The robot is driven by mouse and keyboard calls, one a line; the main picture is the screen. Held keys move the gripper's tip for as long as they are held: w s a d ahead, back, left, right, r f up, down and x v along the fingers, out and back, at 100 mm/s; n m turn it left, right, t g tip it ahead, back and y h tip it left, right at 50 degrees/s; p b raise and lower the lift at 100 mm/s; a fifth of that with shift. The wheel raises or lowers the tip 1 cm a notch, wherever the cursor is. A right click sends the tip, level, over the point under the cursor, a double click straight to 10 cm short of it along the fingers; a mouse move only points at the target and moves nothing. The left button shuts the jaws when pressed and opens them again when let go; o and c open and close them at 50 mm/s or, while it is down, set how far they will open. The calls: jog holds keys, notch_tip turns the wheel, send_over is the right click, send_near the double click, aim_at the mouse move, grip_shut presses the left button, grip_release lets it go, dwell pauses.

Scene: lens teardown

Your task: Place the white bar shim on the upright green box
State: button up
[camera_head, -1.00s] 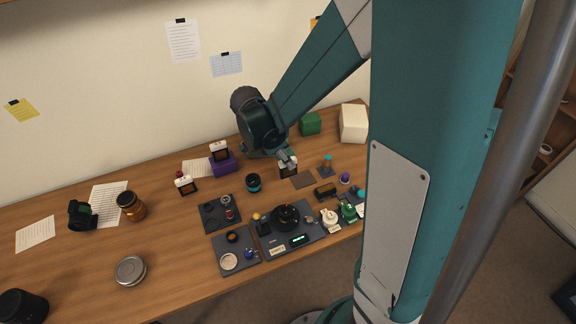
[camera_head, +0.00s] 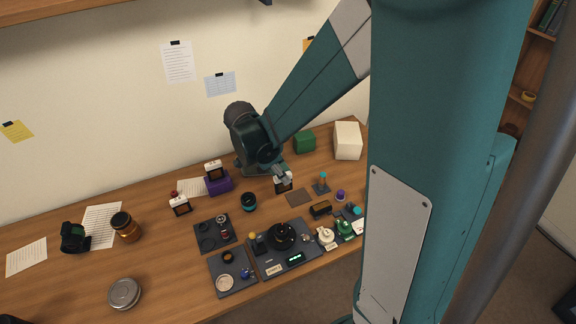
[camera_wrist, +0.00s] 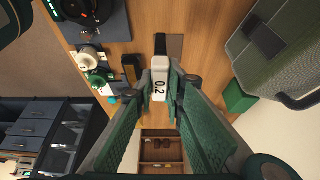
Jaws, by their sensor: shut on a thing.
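My gripper (camera_head: 282,176) is shut on a white bar shim (camera_wrist: 159,80) marked "0.2". In the wrist view the shim sits between the two fingertips, with a dark part (camera_wrist: 160,44) at its far end. In the head view it shows as a small white and dark piece just below the fingers; whether it touches the table is hard to tell. The green box (camera_head: 304,141) stands at the back of the table, up and to the right of my gripper. Its top looks bare. It also shows in the wrist view (camera_wrist: 238,98), right of the fingers.
A large white box (camera_head: 347,141) stands right of the green box. A similar white-topped piece sits on a purple box (camera_head: 218,184), and another (camera_head: 180,206) stands farther left. A brown mat (camera_head: 299,198) lies beside my gripper. Trays with small parts fill the front.

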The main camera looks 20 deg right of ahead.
jog(key=w+d+r+p, duration=0.4)
jog(key=w+d, duration=0.7)
jog(key=w, duration=0.2)
jog(key=w+d+r+p, duration=0.4)
jog(key=w+d, duration=0.7)
jog(key=w, duration=0.1)
jog(key=shift+w+d+r+n+y, duration=0.2)
jog(key=shift+w+r+n+y, duration=0.1)
jog(key=shift+w, duration=0.1)
jog(key=shift+f, duration=0.15)
notch_tip(320, 180, down, 6)
jog(key=shift+f+p, duration=0.3)
jog(key=shift+f, duration=1.55)
jog(key=shift+f, duration=0.15)
